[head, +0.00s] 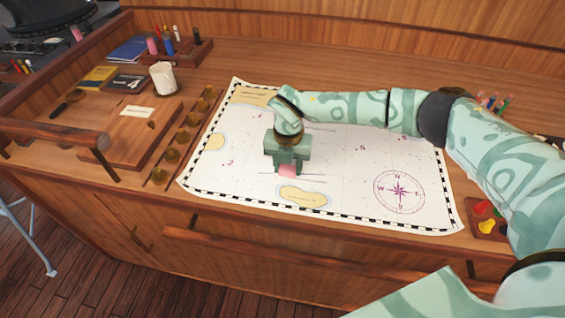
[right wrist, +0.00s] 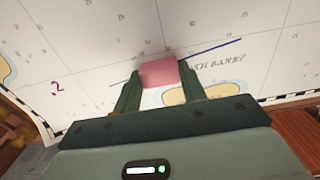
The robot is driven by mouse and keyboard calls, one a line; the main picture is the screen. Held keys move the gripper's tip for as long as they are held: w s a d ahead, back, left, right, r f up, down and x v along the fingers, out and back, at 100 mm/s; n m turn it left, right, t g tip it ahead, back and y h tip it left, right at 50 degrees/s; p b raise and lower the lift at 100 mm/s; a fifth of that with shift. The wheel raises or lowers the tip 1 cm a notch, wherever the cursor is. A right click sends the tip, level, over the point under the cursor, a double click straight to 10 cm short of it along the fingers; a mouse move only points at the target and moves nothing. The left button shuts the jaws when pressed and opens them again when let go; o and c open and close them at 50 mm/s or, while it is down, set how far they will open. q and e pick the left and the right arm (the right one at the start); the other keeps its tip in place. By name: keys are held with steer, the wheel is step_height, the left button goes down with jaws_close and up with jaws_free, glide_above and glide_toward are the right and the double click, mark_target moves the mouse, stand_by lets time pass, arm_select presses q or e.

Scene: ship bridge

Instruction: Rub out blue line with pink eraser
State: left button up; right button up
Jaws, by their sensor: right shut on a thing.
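My right gripper (head: 287,172) is shut on the pink eraser (head: 287,171), low over the chart (head: 232,178) on the desk. The right wrist view shows the pink eraser (right wrist: 159,71) between both fingertips. The blue line (right wrist: 217,47) runs up to the right from the eraser in that view. A short piece of line also shows to the left of the eraser. The eraser overlaps the line in the picture; I cannot tell whether it touches the paper. The yellow island (head: 303,196) lies just below the eraser in the head view. My left gripper is not in view.
A white mug (head: 163,79) and a wooden board (head: 132,133) stand left of the chart. A row of brass knobs (head: 171,155) borders it. A tray of coloured pieces (head: 487,222) lies at the right. The chart's surface around the gripper is clear.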

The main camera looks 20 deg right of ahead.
mark_target(309, 175)
steer(key=shift+s+d+r, duration=0.1)
steer(key=shift+s+d, duration=0.1)
steer(key=shift+d, duration=0.2)
steer(key=shift+d, duration=0.1)
steer(key=shift+s+d+p, duration=0.2)
steer(key=shift+d+p, duration=0.35)
steer(key=shift+p, duration=0.05)
steer(key=shift+s+d, duration=0.15)
steer(key=shift+d, duration=0.2)
steer(key=shift+s+d, duration=0.1)
steer(key=shift+d, duration=0.05)
steer(key=shift+s+d+p, duration=0.3)
steer(key=shift+d+p, duration=0.45)
steer(key=shift+s+d, duration=0.15)
steer(key=shift+d, duration=0.15)
